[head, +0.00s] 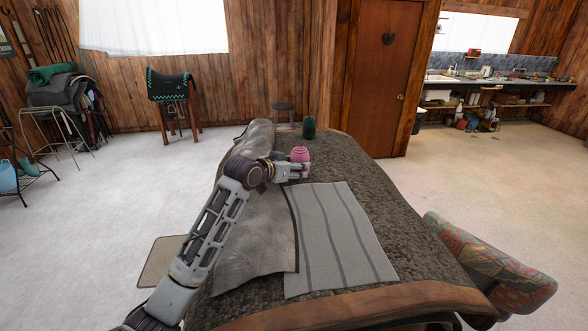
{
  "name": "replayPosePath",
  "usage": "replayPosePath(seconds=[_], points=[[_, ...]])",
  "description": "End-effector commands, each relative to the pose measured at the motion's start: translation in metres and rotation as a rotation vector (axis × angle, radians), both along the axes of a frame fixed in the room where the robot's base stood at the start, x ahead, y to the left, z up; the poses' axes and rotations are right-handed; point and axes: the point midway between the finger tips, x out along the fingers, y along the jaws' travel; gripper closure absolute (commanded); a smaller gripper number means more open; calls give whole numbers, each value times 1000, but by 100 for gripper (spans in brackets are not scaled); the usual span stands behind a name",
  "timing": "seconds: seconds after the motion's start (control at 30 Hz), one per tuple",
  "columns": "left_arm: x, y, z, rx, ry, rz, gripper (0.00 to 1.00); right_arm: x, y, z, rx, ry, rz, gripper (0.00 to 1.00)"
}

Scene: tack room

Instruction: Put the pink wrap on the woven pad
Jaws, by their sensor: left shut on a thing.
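The pink wrap (300,155) is a small rounded roll over the far part of the dark upholstered surface. My left gripper (296,171) is shut on it, with the fingers at its lower part. I cannot tell whether the wrap touches the surface below. The woven pad, which I take to be the light grey striped cloth (340,238), lies flat on the near half of the surface. The wrap and gripper are just beyond its far edge. My right gripper is not in view.
A dark green wrap (309,127) stands near the far end of the upholstered surface (385,205). A grey blanket (256,232) drapes over the left side, partly under my arm. A patterned cushion (490,265) is at the right. The striped cloth is bare.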

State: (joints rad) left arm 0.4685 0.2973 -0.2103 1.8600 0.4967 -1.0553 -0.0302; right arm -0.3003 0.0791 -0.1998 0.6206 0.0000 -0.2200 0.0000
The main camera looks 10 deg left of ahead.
Motion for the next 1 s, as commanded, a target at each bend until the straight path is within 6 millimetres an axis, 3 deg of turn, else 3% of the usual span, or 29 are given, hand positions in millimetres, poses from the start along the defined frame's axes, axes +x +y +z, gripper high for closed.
replayPosePath(seconds=[0.63,0.67,0.8,1.0], points=[[0,0,-12,1,-1,1,71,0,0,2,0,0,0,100],[0,0,-12,1,-1,1,45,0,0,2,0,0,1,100],[0,0,-12,1,-1,1,27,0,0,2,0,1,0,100],[0,0,-12,1,-1,1,24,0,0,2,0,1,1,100]])
